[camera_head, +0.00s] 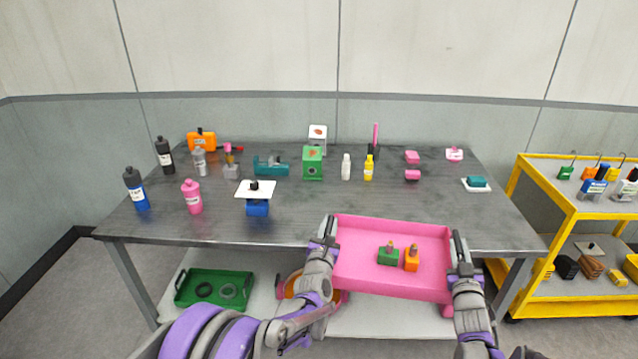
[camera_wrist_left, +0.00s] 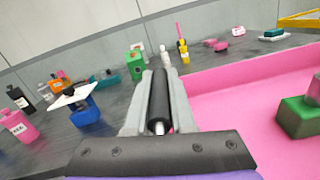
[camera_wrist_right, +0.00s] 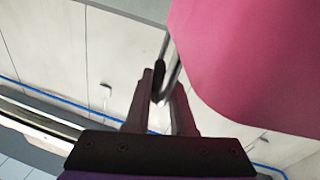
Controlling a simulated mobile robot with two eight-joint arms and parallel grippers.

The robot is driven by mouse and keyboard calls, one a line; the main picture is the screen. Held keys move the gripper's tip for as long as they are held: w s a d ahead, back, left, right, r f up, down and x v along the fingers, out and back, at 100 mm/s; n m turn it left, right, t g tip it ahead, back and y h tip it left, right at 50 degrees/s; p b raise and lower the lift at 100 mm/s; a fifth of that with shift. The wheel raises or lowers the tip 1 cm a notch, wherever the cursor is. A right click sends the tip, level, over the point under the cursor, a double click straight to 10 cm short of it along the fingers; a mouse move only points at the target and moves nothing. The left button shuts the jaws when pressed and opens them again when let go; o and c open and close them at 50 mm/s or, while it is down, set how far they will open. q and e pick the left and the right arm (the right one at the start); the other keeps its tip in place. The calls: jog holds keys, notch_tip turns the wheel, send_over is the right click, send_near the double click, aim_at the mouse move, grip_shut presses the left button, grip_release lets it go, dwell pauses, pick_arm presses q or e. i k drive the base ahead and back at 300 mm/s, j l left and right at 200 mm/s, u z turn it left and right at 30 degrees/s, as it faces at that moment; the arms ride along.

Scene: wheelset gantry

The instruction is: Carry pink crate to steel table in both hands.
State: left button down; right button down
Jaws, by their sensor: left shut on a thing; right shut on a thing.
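The pink crate (camera_head: 350,270) is held level between my two grippers, in front of the steel table's near edge. Inside it lie a green object (camera_head: 388,257) and an orange object (camera_head: 411,262). My left gripper (camera_head: 329,232) is shut on the crate's left side; the crate shows at the right of the left wrist view (camera_wrist_left: 225,105). My right gripper (camera_head: 459,250) is shut on the crate's right side, and the pink wall fills the upper right of the right wrist view (camera_wrist_right: 240,60). The steel table (camera_head: 300,212) has a clear front right area behind the crate.
On the table stand a blue bottle (camera_head: 136,188), a pink bottle (camera_head: 192,196), a blue item with a white plate (camera_head: 256,198), a green box (camera_head: 313,162) and a soap dish (camera_head: 476,185). A green tray (camera_head: 213,289) sits on the lower shelf. A yellow cart (camera_head: 560,200) stands at right.

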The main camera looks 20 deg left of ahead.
aim_at(395, 217)
jog(key=i, duration=0.95)
